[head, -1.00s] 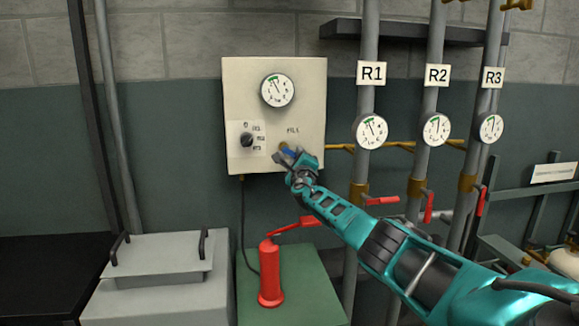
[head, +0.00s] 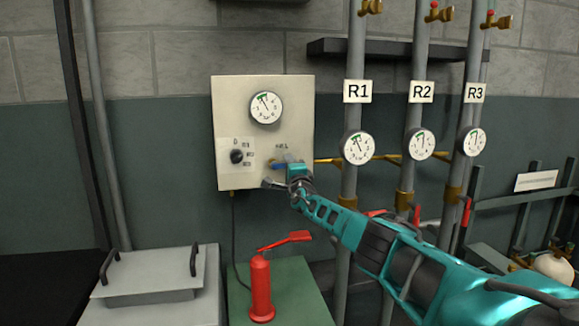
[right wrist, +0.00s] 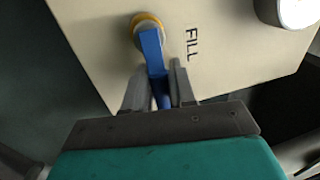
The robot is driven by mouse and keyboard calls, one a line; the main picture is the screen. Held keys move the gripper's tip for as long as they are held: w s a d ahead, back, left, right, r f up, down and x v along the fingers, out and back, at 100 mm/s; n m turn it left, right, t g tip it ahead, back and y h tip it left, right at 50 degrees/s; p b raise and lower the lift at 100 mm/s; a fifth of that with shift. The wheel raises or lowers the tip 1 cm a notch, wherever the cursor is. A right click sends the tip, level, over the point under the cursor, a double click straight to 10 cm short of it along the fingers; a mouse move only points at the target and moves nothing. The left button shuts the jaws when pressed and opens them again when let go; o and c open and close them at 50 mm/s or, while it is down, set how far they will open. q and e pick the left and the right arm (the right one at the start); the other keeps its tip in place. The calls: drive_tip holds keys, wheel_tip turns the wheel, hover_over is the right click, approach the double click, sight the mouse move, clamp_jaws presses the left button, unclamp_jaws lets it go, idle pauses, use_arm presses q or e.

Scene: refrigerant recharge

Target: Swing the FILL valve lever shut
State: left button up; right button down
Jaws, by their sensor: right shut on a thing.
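The FILL valve has a blue lever (right wrist: 152,48) on a brass pivot (right wrist: 146,22), beside the FILL label (right wrist: 192,45) in the right wrist view. In the head view the lever (head: 279,165) lies about level on the cream panel (head: 230,105), pointing right from its pivot below the label. My right gripper (right wrist: 158,92) is shut on the lever, with one grey finger on each side of its outer part. In the head view the gripper (head: 284,176) is at the panel's lower right and partly hides the lever. My left gripper is not in view.
The panel also has a gauge (head: 265,107) and a black selector knob (head: 237,157). Pipes R1, R2 and R3 with gauges (head: 357,146) stand to the right. A red pump-like cylinder (head: 261,285) stands below on a green surface, left of my right arm.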

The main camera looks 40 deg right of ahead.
idle(0.3)
drive_tip(key=c, duration=1.1)
unclamp_jaws()
drive_tip(key=p+v, duration=0.3)
drive_tip(key=v, duration=1)
drive_tip(key=shift+a+r, duration=0.1)
